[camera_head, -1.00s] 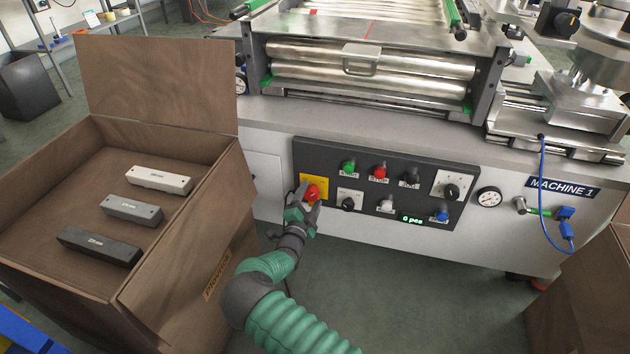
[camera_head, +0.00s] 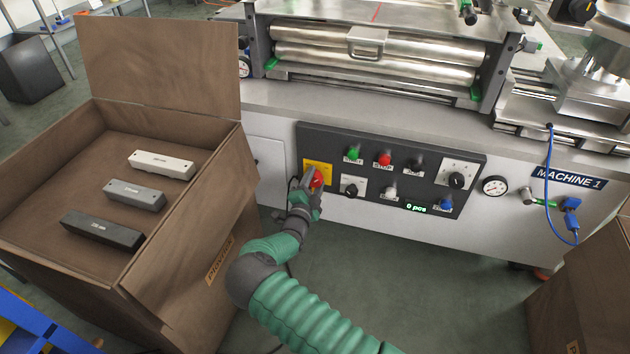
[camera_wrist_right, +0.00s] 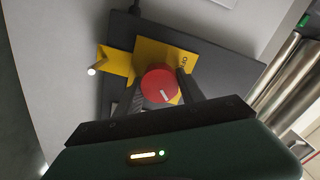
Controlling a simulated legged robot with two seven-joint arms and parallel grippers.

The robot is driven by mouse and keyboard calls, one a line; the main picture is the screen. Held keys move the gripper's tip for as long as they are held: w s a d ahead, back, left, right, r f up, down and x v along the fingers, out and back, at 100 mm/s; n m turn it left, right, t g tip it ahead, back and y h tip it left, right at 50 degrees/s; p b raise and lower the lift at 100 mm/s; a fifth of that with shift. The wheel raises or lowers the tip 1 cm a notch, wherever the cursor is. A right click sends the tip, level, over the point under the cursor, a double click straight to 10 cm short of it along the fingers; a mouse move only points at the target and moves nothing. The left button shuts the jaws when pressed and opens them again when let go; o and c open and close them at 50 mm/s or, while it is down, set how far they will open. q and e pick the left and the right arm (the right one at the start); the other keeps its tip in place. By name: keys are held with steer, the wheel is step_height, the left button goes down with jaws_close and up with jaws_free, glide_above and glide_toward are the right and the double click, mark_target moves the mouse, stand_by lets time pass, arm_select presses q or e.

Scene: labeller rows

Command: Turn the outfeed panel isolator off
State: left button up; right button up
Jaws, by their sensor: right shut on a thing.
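The isolator is a red rotary knob (camera_head: 317,179) on a yellow plate (camera_head: 318,168) at the left end of the dark control panel (camera_head: 400,145). My right gripper (camera_head: 311,182) reaches it from below and is shut on the knob. In the right wrist view the red knob (camera_wrist_right: 160,85) sits between the two dark fingers (camera_wrist_right: 162,92), with a pale mark on its face. The yellow plate (camera_wrist_right: 155,54) shows behind it, its lettering partly hidden by a finger. My left gripper is not in view.
The panel also carries a green button (camera_head: 354,153), a red button (camera_head: 384,159), a black selector (camera_head: 350,190) and a larger dial (camera_head: 457,180). An open cardboard box (camera_head: 190,235) with several bars stands close at the left. Another box (camera_head: 590,290) stands at the right.

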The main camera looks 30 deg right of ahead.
steer(key=shift+s+n, duration=0.1)
steer(key=shift+n, duration=0.2)
steer(key=n+p, duration=0.1)
steer(key=n, duration=0.2)
steer(key=shift+r+n, duration=0.1)
steer(key=shift+n, duration=0.2)
steer(key=n+p, duration=0.1)
steer(key=n, duration=0.9)
steer(key=shift+w+p, duration=0.2)
steer(key=shift+p, duration=0.15)
steer(key=shift+w+a+n, duration=0.1)
steer(key=shift+a+n, duration=0.05)
steer(key=shift+n, duration=1.65)
steer(key=o, duration=1.4)
steer(key=shift+c, duration=0.2)
